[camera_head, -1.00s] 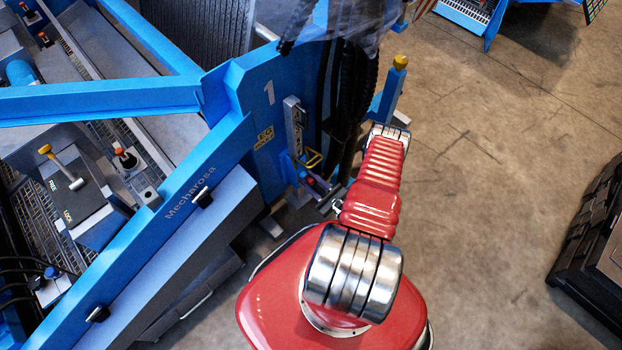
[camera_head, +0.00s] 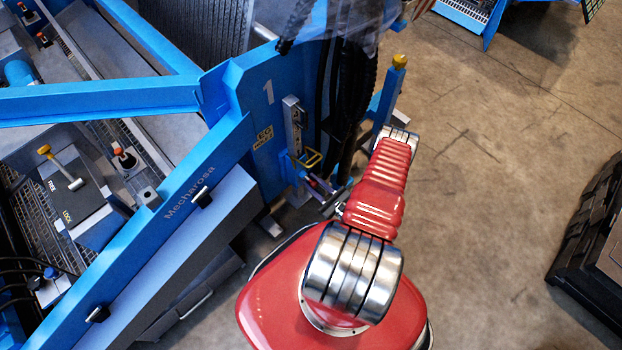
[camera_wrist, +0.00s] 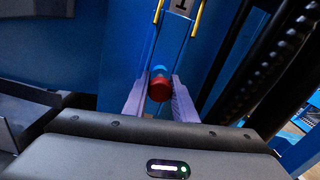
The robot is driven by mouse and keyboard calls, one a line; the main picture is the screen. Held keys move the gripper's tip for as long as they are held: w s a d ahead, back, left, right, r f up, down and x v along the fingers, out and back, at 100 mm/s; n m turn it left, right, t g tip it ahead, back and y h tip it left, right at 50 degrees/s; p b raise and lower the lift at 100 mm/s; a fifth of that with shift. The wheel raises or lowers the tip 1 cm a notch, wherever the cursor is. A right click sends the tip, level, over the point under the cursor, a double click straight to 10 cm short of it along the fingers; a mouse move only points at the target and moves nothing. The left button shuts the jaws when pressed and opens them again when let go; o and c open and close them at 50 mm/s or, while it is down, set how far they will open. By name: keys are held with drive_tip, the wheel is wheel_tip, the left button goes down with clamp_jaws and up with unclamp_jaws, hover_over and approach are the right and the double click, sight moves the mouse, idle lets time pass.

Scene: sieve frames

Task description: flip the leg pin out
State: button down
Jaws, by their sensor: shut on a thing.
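In the wrist view the two pale lilac fingers of my gripper (camera_wrist: 159,80) are shut on a round red and blue knob (camera_wrist: 159,90), which I take to be the leg pin. The knob's red end faces the camera; the rest of it is hidden behind. In the head view my gripper (camera_head: 322,187) is small at the foot of the blue leg post (camera_head: 262,105) marked 1, partly hidden by my arm. The pin cannot be made out clearly there.
A yellow loop handle (camera_head: 310,159) sits on the post just above my gripper. Black hoses (camera_head: 350,105) hang close to its right. A blue upright with a yellow cap (camera_head: 399,62) stands near my wrist.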

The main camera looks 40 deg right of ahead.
drive_tip(key=shift+s, duration=0.75)
drive_tip(key=c, duration=1.5)
unclamp_jaws()
drive_tip(key=shift+o, duration=0.2)
drive_tip(key=s, duration=1.3)
drive_tip(key=shift+s+d, duration=0.2)
drive_tip(key=shift+s, duration=0.2)
